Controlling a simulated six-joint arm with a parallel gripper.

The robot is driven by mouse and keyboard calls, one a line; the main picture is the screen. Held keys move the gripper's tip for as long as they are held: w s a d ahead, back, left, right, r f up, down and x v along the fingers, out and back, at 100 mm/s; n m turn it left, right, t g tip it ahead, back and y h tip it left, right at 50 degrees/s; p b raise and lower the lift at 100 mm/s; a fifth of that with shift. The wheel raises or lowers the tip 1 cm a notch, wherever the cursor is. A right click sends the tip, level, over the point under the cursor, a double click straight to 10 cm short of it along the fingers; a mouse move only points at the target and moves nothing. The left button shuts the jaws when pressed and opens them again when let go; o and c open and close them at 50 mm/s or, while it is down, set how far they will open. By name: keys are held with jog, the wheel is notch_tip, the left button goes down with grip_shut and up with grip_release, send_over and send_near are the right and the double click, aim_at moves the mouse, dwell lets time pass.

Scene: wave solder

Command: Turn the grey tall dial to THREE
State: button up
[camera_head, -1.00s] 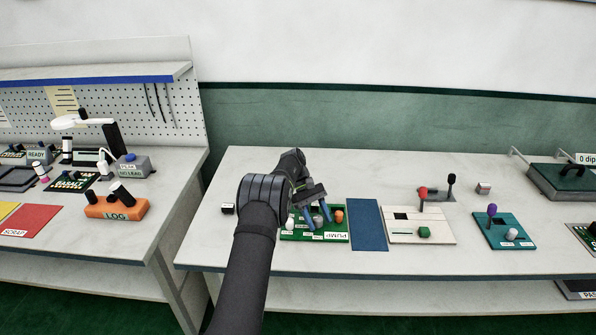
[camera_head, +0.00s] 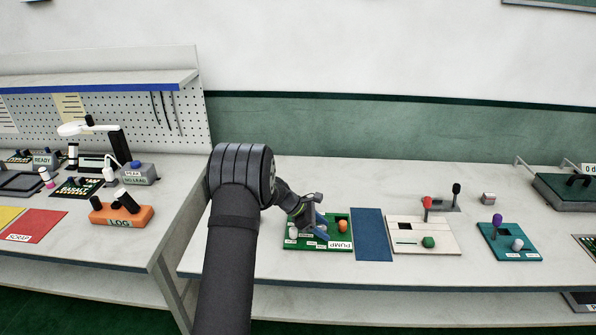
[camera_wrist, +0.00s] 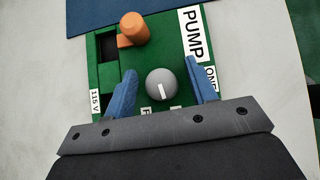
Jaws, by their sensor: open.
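The grey tall dial (camera_wrist: 162,84) shows in the wrist view as a round grey top with a white pointer mark, on a green PUMP panel (camera_head: 290,246). My gripper (camera_wrist: 160,88) is open, with one blue finger on each side of the dial. I cannot tell whether either finger touches it. A label reading ONE (camera_wrist: 211,78) lies beside the right finger; other labels are partly hidden by my gripper.
An orange knob (camera_wrist: 134,28) stands on the same panel, and it also shows in the head view (camera_head: 342,226).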

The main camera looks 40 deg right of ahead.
jog(key=shift+n+t+h, duration=0.5)
jog(key=shift+n+t, duration=0.1)
jog(key=shift+n, duration=0.4)
jog(key=v, duration=1.8)
jog(key=s+r+m+t+y, duration=0.1)
jog(key=s+r+m+t, duration=0.1)
jog(key=s+r+m, duration=0.2)
jog(key=s+a+r+m+t+y, duration=0.1)
jog(key=s+r+m, duration=0.3)
jog(key=r+m, duration=0.7)
jog(key=shift+s+m+t+y, duration=0.35)
jog(key=shift+m+t+y, duration=0.15)
jog(key=shift+m+t, duration=0.55)
jog(key=shift+g, duration=0.25)
jog(key=w+f+n+g+h, duration=0.1)
jog(key=w+f+n+g, duration=0.1)
jog(key=w+f+n, duration=0.2)
jog(key=w+d+f+n+g+h, duration=0.1)
jog(key=w+f+n, duration=0.3)
jog(key=f+n, duration=0.7)
jog(key=shift+f+n+g+h, duration=0.15)
jog(key=shift+n+g+h, duration=0.45)
jog(key=shift+n, duration=0.65)
